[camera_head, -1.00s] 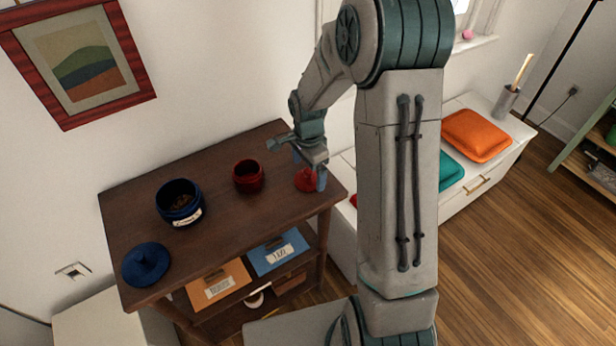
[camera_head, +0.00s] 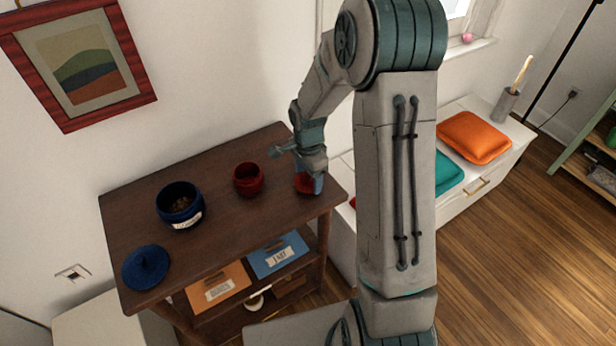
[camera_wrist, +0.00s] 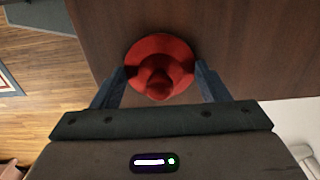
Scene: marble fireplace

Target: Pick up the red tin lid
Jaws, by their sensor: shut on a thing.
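The red tin lid (camera_head: 303,184) is at the right end of the dark wooden shelf unit's top, partly hidden by my gripper (camera_head: 313,182). In the wrist view the lid (camera_wrist: 160,52) is a red disc with a knob, over the brown top. I cannot tell any gap between lid and wood. The red tin (camera_head: 248,180) stands open to the left of the lid.
A blue open tin (camera_head: 180,204) with a label and a blue lid (camera_head: 146,267) stand further left on the wooden top (camera_head: 225,225). Labelled orange (camera_head: 218,288) and blue (camera_head: 278,254) boxes sit below. A white bench (camera_head: 470,195) with cushions is to the right.

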